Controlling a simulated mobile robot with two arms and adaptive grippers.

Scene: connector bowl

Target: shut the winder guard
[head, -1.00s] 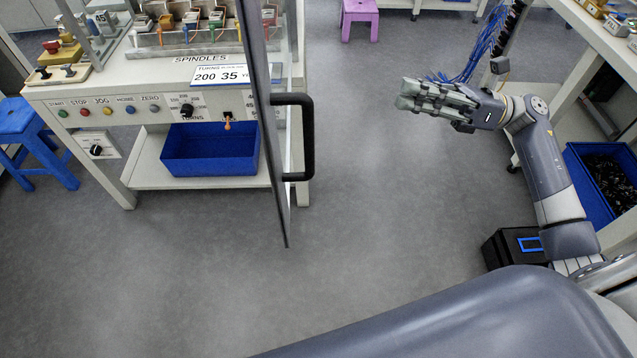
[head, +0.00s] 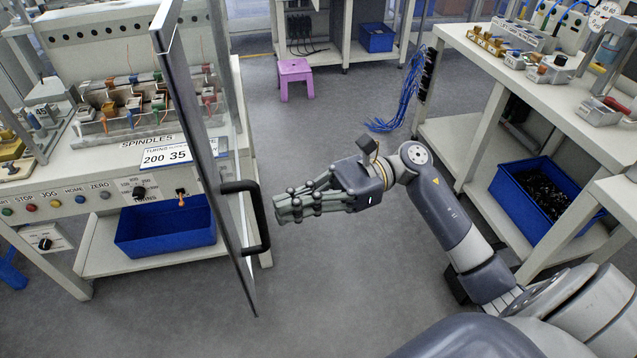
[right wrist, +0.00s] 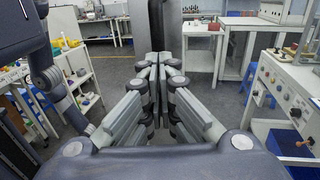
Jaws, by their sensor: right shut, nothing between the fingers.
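The winder guard (head: 185,95) is a tall clear panel in a dark frame. It stands swung out from the winder, seen nearly edge-on in the head view. Its black bar handle (head: 260,222) is on the side facing my right gripper. My right gripper (head: 280,208) is shut and empty, just right of the handle, its fingers pointing left toward it. In the head view I cannot tell whether they touch. The shut fingers also show in the right wrist view (right wrist: 155,65), with a dark upright strip beyond them. My left gripper is not in view.
The winder's front panel (head: 70,201) has several buttons, with spindles above and a blue bin (head: 165,230) below. A purple stool (head: 294,72) stands behind on the floor. A bench (head: 460,120) with a dark-filled blue bin (head: 545,190) is at the right. The middle floor is clear.

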